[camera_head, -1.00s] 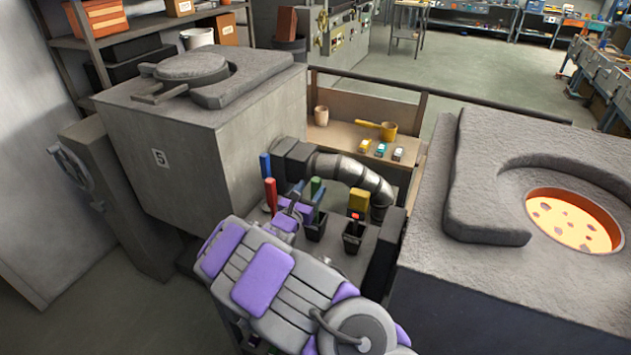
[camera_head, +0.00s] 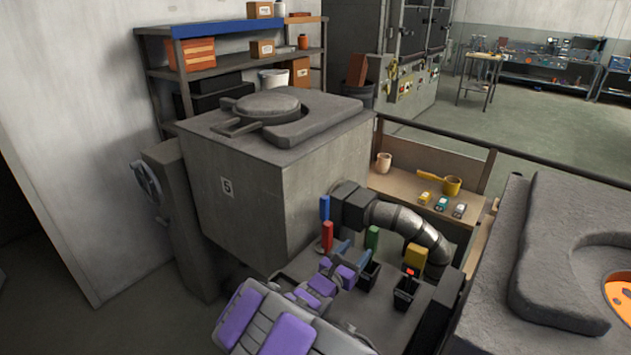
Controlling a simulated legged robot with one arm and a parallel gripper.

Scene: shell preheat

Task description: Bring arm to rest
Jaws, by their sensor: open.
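My grey and purple arm (camera_head: 270,325) reaches up from the bottom of the picture toward a bench of levers. My gripper (camera_head: 347,257) is at its far end, small and partly hidden by the arm. It is open and appears between the red lever (camera_head: 328,236) and the green lever (camera_head: 373,238). I cannot tell whether it touches either one. A blue lever (camera_head: 325,207) stands behind the red one. A yellow lever (camera_head: 415,255) stands to the right.
A ribbed pipe (camera_head: 405,222) curves behind the levers. A furnace with a glowing opening (camera_head: 620,292) is at right. Open floor lies far right.

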